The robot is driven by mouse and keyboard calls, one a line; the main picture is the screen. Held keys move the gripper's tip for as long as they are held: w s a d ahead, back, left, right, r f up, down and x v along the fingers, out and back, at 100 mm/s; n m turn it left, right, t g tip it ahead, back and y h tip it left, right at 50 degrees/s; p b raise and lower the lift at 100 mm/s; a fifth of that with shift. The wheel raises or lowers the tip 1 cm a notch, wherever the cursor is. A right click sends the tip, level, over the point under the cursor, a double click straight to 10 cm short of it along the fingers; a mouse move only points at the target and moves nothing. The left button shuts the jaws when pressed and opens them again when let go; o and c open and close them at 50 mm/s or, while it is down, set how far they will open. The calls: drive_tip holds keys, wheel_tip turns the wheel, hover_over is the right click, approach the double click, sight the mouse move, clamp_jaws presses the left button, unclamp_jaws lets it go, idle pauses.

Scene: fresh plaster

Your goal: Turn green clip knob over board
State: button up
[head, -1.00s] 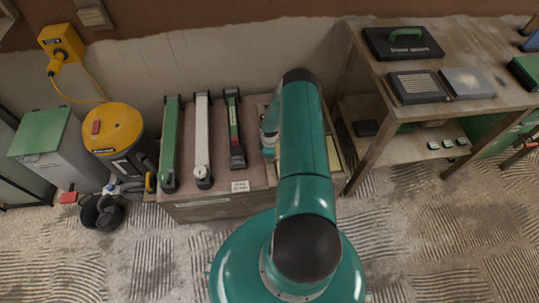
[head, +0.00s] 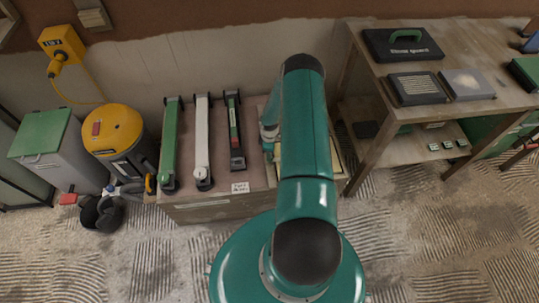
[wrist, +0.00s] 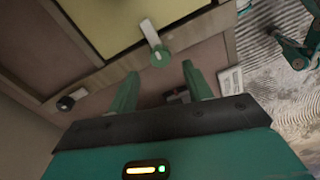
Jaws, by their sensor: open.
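In the wrist view the green clip knob (wrist: 160,56) is round and has a pale flat tongue (wrist: 149,32) that reaches over the edge of the yellow board (wrist: 110,18). The board lies in a wooden frame. My gripper (wrist: 160,70) is open and empty. Its two green fingers point toward the knob, with the knob showing just beyond and between their tips; the exact gap is unclear. In the head view my arm hides the knob and most of the board; a pale strip of the board (head: 336,160) shows right of the arm.
A dark knob (wrist: 66,103) sits on the frame at left in the wrist view. In the head view, a green bar tool (head: 170,145), a white one (head: 203,140) and a dark one (head: 235,130) lie left of my arm. A wooden bench (head: 365,75) stands at right.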

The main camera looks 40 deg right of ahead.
wheel_tip(320, 180, up, 9)
drive_tip(key=shift+f, duration=0.15)
idle(0.5)
drive_tip(key=w+a+r+m+t+h, duration=0.1)
drive_tip(key=a+r, duration=0.3)
drive_tip(key=r, duration=0.8)
drive_tip(key=w+a+r+m+h, duration=0.1)
drive_tip(key=a+r, duration=0.3)
drive_tip(key=r, duration=0.8)
drive_tip(key=w+a+r+m+t, duration=0.15)
drive_tip(key=a+r, duration=0.25)
drive_tip(key=r, duration=0.8)
drive_tip(key=s+a+r+m+t, duration=0.1)
drive_tip(key=s+a+r+m, duration=0.2)
drive_tip(key=s+a+r, duration=0.6)
drive_tip(key=s+a+r+m+t+y, duration=0.2)
drive_tip(key=s+a+r, duration=0.6)
drive_tip(key=s+a, duration=0.2)
drive_tip(key=shift+s+a+r, duration=0.2)
drive_tip(key=shift+s+r, duration=0.05)
drive_tip(key=shift+s, duration=0.45)
